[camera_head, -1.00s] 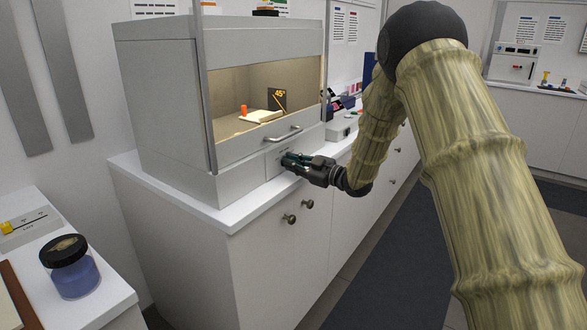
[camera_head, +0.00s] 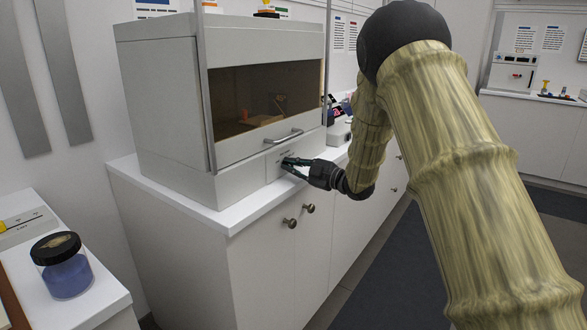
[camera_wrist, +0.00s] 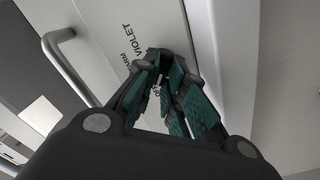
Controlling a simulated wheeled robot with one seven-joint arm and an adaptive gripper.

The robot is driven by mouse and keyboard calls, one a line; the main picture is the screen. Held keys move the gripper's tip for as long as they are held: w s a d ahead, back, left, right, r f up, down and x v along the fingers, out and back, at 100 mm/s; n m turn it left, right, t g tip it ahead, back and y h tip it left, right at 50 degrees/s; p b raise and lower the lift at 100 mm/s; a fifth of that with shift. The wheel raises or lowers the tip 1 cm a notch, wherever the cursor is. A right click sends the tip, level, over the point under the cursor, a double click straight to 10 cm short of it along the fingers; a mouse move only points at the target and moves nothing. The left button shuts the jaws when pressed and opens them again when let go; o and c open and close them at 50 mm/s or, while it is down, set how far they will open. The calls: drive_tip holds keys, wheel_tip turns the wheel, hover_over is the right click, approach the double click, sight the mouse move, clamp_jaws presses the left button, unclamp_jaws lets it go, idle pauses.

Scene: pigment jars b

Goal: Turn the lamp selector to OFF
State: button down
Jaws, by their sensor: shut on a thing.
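The lamp selector is on the lower front panel (camera_head: 280,180) of the grey viewing cabinet, and my fingers hide it. My gripper (camera_head: 290,164) reaches in from the right and is shut on the selector at this panel. In the wrist view, my gripper's green-padded fingers (camera_wrist: 163,65) come together against the panel (camera_wrist: 105,30). The printed words VIOLET and WARM show beside the fingertips, and a partly hidden label that looks like OFF shows between the fingers. The selector's exact pointing direction is hidden. The cabinet's inside (camera_head: 265,100) is dark.
A bar handle (camera_head: 284,137) juts out from the cabinet just above my gripper; it also shows in the wrist view (camera_wrist: 62,55). Cupboard knobs (camera_head: 309,208) stick out below. A blue jar with a black lid (camera_head: 66,270) stands on the left counter. The floor at right is open.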

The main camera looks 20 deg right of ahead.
drive_tip(key=c, duration=1.5)
unclamp_jaws()
drive_tip(key=v, duration=1.2)
drive_tip(key=shift+f, duration=0.15)
